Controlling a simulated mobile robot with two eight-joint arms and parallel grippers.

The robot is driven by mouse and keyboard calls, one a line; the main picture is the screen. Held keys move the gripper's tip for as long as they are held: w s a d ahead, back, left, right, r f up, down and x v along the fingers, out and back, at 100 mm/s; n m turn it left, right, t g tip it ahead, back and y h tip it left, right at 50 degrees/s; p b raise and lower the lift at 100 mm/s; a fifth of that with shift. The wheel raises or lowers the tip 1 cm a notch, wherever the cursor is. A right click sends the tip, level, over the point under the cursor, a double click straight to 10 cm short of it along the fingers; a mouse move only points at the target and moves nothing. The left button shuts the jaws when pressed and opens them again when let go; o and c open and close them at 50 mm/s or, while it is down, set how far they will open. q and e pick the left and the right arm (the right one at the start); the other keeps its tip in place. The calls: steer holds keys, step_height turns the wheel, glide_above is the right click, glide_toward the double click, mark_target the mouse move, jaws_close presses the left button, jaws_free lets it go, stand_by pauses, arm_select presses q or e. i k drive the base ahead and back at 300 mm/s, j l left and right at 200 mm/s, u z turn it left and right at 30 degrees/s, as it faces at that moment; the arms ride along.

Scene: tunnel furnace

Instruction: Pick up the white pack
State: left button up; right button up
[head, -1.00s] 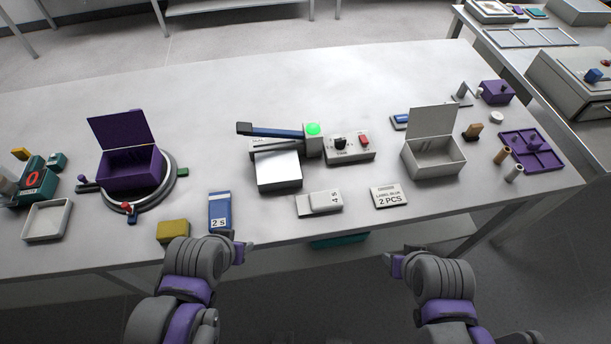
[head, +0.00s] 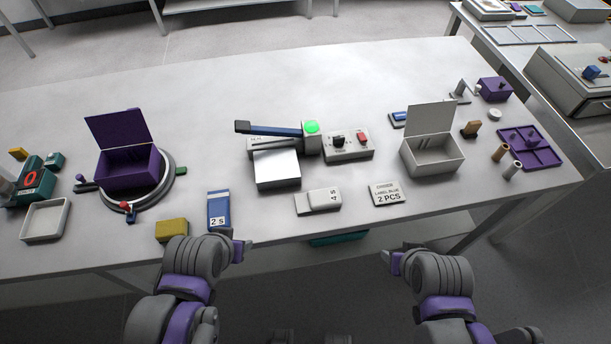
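The white pack (head: 312,202), marked "4 s", lies flat near the front edge of the table, between the blue pack (head: 217,207) marked "2 s" and the "2 PCS" label card (head: 387,194). Nothing touches it. My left gripper (head: 246,247) is at the front edge, below and left of the white pack. My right gripper (head: 387,258) is in front of the table edge, below and right of the pack. Both are apart from it, and their fingers are too small and turned away to tell whether they are open.
Behind the pack stands a sealer with a blue lever (head: 272,130) and green light, beside a control box (head: 348,146). An open white box (head: 432,156) is at right, an open purple box (head: 128,168) on a turntable at left. A yellow block (head: 172,230) lies near my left arm.

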mark_target(327, 197)
steer(key=l+u, duration=0.3)
steer(key=k+l+u, duration=0.25)
steer(key=l, duration=0.2)
steer(key=l+u, duration=0.3)
steer(key=k+l+u, duration=0.25)
steer(key=i+l, duration=0.1)
steer(key=i, duration=0.4)
